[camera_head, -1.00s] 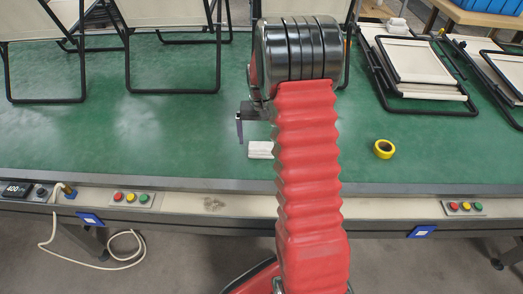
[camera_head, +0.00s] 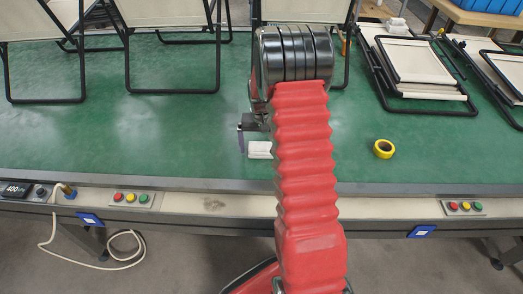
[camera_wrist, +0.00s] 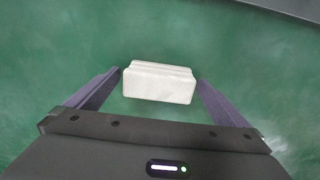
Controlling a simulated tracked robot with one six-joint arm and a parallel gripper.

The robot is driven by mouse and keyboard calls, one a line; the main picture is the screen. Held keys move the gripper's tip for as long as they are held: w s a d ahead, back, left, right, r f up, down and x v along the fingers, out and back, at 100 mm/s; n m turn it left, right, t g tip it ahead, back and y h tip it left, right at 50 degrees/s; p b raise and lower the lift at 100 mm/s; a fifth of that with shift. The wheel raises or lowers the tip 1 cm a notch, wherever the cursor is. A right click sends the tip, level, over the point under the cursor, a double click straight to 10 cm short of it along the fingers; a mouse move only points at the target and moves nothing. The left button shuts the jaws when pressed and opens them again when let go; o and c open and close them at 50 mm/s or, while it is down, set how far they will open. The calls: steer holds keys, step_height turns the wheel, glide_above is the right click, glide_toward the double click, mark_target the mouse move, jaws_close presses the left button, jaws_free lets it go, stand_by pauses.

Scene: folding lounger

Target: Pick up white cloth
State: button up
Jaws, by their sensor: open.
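The white cloth (camera_head: 260,150) is a small folded block lying on the green table surface, partly hidden by my red arm in the head view. In the wrist view the white cloth (camera_wrist: 159,82) lies between and slightly beyond the fingers of my gripper (camera_wrist: 160,88). The gripper is open, with one finger on each side of the cloth and a gap visible on both sides. In the head view one finger of my gripper (camera_head: 241,140) shows just left of the cloth; the rest is hidden by the arm.
A yellow tape roll (camera_head: 384,149) lies to the right on the green table (camera_head: 180,140). Folded lounger frames (camera_head: 420,70) lie at the back right. Upright loungers (camera_head: 170,55) stand at the back left. Button boxes (camera_head: 131,198) line the front edge. The table's left middle is clear.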

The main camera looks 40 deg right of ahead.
mark_target(261, 145)
steer(key=shift+c, duration=0.5)
steer(key=c, duration=1.1)
step_height(261, 145, up, 10)
steer(key=shift+r, duration=0.1)
